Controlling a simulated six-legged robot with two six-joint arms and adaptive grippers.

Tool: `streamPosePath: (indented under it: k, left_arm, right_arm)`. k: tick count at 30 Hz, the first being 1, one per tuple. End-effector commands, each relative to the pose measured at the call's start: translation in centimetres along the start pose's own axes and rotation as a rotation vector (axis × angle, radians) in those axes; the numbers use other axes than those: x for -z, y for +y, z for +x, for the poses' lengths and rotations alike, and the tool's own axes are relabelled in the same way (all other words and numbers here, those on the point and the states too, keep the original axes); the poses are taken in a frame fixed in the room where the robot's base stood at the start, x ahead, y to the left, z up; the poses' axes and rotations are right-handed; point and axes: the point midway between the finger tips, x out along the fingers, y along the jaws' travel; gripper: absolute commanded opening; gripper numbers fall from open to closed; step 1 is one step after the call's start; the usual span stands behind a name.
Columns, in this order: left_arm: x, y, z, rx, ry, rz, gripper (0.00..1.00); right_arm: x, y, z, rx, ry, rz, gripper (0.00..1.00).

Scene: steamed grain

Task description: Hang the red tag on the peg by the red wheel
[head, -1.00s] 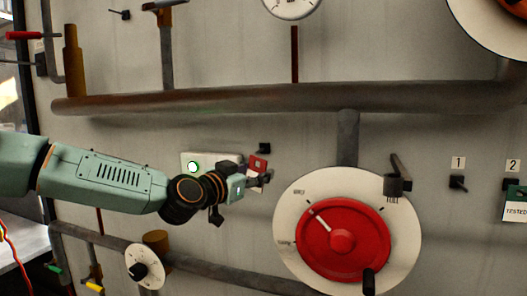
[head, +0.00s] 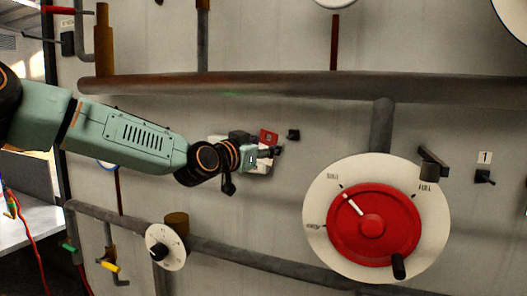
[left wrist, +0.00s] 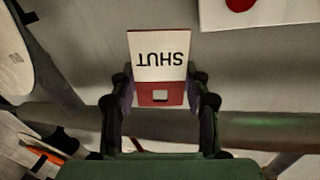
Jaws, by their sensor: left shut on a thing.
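The red tag (head: 268,136) is in my left gripper (head: 270,151). In the left wrist view the tag (left wrist: 159,52) has a white face with the word SHUT upside down and a red end band with a small pale patch. The left gripper (left wrist: 160,92) is shut on that red end. The red wheel (head: 372,226) sits on a round white dial at the right of the head view. A black peg (head: 293,134) sticks out of the wall up and left of the wheel. The tag is just left of the peg in the picture, apart from it. My right gripper is not in view.
A thick pipe (head: 300,87) runs across the wall above the gripper. A lower pipe (head: 260,257) passes below it. A black lever (head: 432,160) juts out at the dial's upper right. Another peg (head: 484,177) is under a label marked 1.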

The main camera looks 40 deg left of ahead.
Motion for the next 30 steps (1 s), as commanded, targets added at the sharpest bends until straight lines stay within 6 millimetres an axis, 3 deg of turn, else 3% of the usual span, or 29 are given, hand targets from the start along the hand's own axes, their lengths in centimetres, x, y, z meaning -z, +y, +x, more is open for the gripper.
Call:
streamPosePath:
  k: [6,7,9,11,30]
  left_arm:
    - [-0.3,-0.4,1.1,-0.001,-0.002,0.007,0.13]
    - [-0.3,-0.4,1.2,-0.001,-0.002,0.007,0.17]
    - [-0.4,-0.4,1.6,-0.005,-0.003,0.008,0.02]
    - [-0.4,-0.5,1.8,-0.004,-0.004,0.008,0.0]
    - [-0.8,-1.1,5.0,-0.006,-0.008,0.008,0.0]
  right_arm:
    - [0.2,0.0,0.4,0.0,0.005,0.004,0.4]
    - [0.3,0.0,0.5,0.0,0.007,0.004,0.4]
    - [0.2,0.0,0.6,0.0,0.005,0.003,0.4]
    - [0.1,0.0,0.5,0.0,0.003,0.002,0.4]
    - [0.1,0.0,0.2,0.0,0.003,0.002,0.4]
